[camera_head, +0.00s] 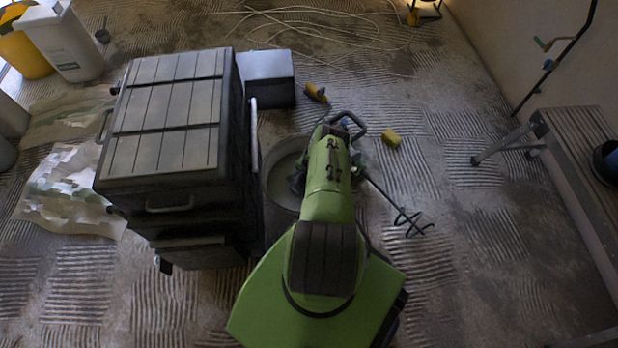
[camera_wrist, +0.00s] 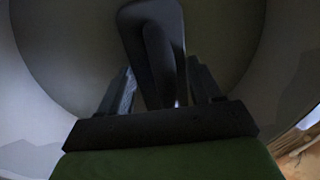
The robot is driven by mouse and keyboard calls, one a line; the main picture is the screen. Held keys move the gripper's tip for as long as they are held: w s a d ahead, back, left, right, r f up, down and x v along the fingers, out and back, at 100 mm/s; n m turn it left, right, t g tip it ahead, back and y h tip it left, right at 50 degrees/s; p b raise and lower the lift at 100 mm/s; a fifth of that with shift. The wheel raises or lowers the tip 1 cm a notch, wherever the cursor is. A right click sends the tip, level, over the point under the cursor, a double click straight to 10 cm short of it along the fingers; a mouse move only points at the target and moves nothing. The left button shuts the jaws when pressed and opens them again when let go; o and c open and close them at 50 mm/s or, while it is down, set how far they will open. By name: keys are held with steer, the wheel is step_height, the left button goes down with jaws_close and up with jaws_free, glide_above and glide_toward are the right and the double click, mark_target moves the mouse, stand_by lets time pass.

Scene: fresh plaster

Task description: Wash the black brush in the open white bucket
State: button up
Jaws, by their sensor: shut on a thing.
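The open white bucket (camera_head: 282,172) stands on the floor right of the black tool case, partly covered by my green arm. In the wrist view its pale inner wall (camera_wrist: 40,85) surrounds a darker round area (camera_wrist: 75,50); I cannot tell whether this is water or the bottom. My gripper (camera_wrist: 162,88) is shut on the black brush (camera_wrist: 150,22), which points into the bucket. The bristles are too dark to make out. In the head view the brush and fingertips are hidden under my arm.
The tall black tool case (camera_head: 165,150) stands close left of the bucket. A mixer paddle (camera_head: 408,220) and a yellow sponge-like block (camera_head: 391,137) lie to the right. A bench (camera_head: 575,150) stands at the far right. Loose cable (camera_head: 320,25) lies at the back.

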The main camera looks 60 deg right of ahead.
step_height(320, 180, up, 18)
steer(key=p, duration=1.4)
steer(key=shift+r, duration=0.15)
